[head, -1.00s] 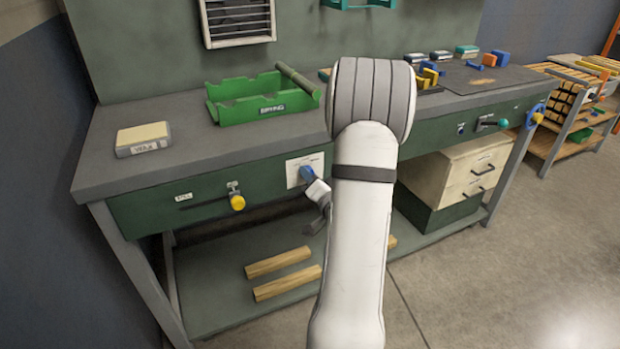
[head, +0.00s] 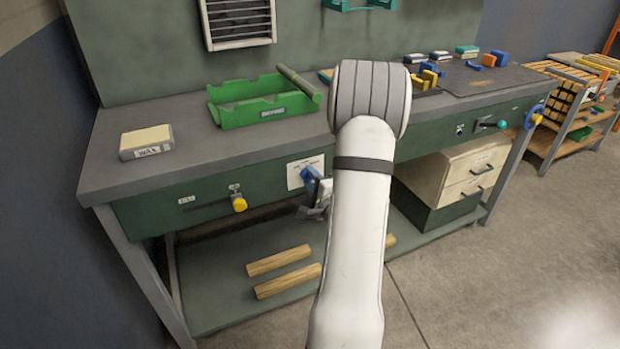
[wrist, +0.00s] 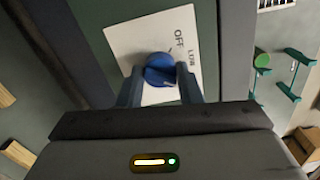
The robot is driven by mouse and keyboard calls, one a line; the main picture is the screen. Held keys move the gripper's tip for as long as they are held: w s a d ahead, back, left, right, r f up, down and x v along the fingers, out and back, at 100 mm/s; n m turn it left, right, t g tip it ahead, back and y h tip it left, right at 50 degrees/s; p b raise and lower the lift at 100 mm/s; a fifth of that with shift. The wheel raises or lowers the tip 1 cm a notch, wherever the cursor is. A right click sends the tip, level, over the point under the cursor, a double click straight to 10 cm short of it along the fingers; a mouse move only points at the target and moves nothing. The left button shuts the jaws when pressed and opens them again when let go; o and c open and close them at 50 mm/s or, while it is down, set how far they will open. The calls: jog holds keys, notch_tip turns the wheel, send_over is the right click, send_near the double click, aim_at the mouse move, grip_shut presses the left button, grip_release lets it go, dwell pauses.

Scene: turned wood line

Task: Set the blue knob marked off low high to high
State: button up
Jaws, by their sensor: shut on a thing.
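The blue knob (head: 309,178) sits on a white plate (head: 293,176) on the green front of the bench. In the wrist view the blue knob (wrist: 160,72) lies between the two fingers of my gripper (wrist: 161,86), which is shut on it. I cannot tell which mark the knob points at. In the head view my arm partly covers my gripper (head: 318,196).
A yellow knob (head: 239,204) on the same bench front is to the left. A green tray (head: 232,113) and a yellow-topped block (head: 146,140) stand on the bench top. Wood pieces (head: 278,261) lie on the lower shelf. Drawers (head: 470,172) stand right of my arm.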

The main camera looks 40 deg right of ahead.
jog(key=shift+r+m, duration=0.1)
jog(key=shift+m, duration=0.7)
jog(key=shift+p, duration=0.3)
jog(key=o, duration=1)
jog(key=shift+m, duration=0.3)
jog(key=shift+v, duration=3.85)
jog(key=shift+a, duration=0.1)
